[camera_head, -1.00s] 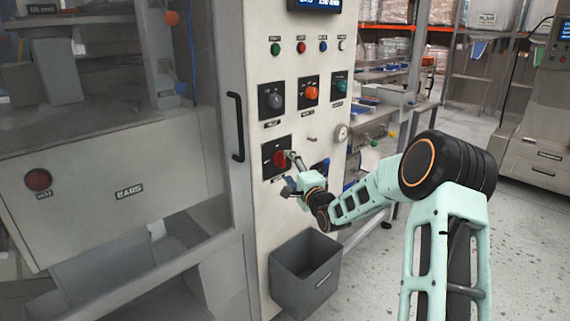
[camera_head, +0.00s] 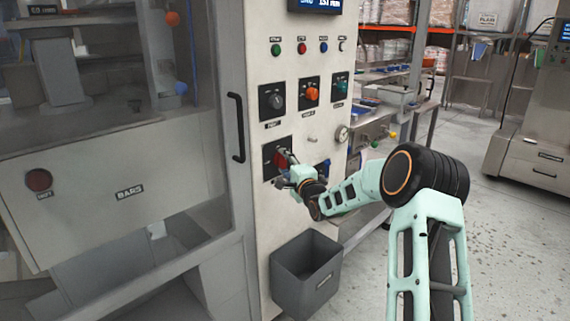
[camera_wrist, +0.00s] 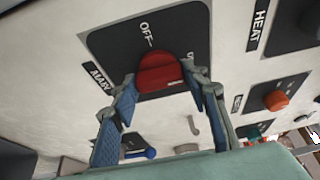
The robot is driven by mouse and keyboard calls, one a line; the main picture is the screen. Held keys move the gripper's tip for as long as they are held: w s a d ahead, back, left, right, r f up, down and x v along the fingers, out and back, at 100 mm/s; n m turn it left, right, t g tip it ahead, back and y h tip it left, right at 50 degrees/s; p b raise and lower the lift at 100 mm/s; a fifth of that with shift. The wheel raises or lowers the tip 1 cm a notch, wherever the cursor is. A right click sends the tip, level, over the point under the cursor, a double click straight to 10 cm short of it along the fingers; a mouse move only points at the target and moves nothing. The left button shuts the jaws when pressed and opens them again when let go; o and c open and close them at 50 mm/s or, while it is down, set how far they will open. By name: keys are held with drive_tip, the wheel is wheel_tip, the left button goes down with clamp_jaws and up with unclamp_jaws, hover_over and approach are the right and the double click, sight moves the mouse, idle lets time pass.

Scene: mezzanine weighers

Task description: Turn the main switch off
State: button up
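The main switch is a red knob (camera_head: 280,159) on a black plate, low on the pale control panel. In the wrist view the red knob (camera_wrist: 158,72) is near the top centre, beside a MAIN label (camera_wrist: 101,77). OFF is printed above it; a second label to its right is partly hidden by a finger. A small pale mark on the knob lies at its lower right. My gripper (camera_wrist: 160,80) is open, its fingertips on either side of the knob. I cannot tell whether they touch it. In the head view my gripper (camera_head: 287,166) is at the switch.
Above are a grey knob (camera_head: 276,101), an orange knob (camera_head: 311,94) and a green knob (camera_head: 342,86). Several small buttons sit higher. A grey bin (camera_head: 305,274) hangs below. A black door handle (camera_head: 236,127) is to the left. Open floor lies to the right.

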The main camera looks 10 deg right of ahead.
drive_tip(key=c, duration=0.5)
